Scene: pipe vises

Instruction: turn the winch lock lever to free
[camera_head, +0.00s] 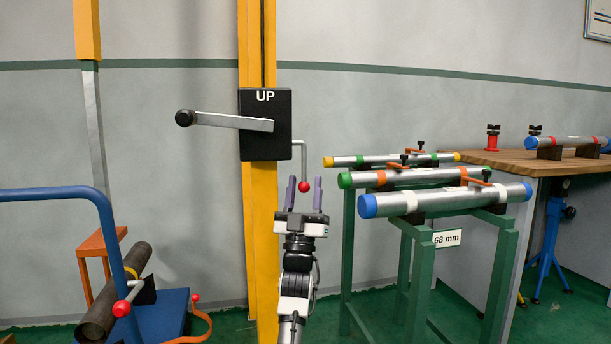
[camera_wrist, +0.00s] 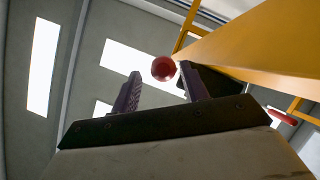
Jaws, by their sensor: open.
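The winch box (camera_head: 265,144), black and marked "UP", is fixed on a yellow post. A crank handle (camera_head: 230,122) with a black knob points left from it. The lock lever (camera_head: 304,160) is a thin grey rod leaving the box's right side and bending down to a red ball knob (camera_head: 304,186). My gripper (camera_head: 304,195) points up, its two purple fingers open, with the knob showing between the fingertips. In the wrist view the red knob (camera_wrist: 164,68) shows between and just beyond the fingertips (camera_wrist: 161,85). I cannot tell whether either finger touches it.
A green rack (camera_head: 421,245) with several capped pipes stands to the right, marked "68 mm". A wooden bench (camera_head: 510,159) is behind it. A blue cart (camera_head: 165,312) with a dark pipe (camera_head: 114,292) stands at the left. The yellow post (camera_head: 263,225) is close beside my gripper.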

